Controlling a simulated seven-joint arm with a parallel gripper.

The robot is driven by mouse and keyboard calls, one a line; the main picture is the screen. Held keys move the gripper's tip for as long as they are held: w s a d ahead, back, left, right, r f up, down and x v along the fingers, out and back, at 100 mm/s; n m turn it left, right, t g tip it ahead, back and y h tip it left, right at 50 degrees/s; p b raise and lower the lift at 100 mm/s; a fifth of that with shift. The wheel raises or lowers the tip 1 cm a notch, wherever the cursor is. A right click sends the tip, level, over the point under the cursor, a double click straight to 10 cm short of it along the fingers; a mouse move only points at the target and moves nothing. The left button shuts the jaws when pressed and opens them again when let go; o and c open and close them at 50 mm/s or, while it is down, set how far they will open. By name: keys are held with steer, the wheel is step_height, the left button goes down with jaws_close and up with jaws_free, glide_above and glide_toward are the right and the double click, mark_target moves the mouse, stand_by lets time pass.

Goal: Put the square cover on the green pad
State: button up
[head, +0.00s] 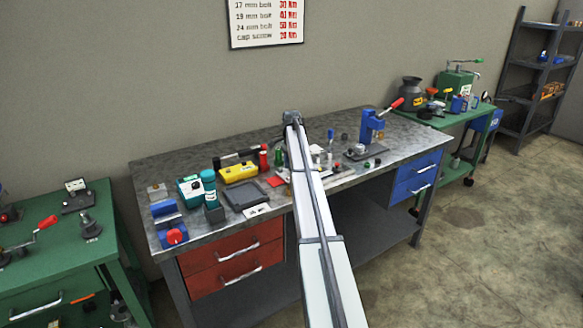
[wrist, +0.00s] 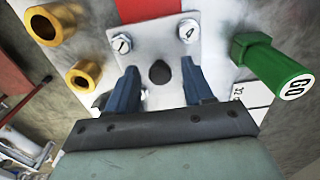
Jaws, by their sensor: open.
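A pale metal plate (wrist: 158,42) with numbered bolts marked 1 and 4 lies below my gripper in the wrist view; it looks like the square cover, though its near part is hidden. A dark round knob or hole shows at its middle. My gripper (wrist: 161,72) is open, its two blue fingers on either side of that dark spot, with nothing visibly clamped between them. I cannot tell whether the fingers touch the plate. In the head view my white arm crosses the bench and hides part of this area. I cannot make out a green pad in either view.
A green GO gauge (wrist: 270,66) stands close right of the fingers. Brass bushings (wrist: 85,75) are at the left.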

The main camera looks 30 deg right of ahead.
step_height(320, 180, up, 12)
stand_by(0.5)
steer(key=shift+f, duration=0.1)
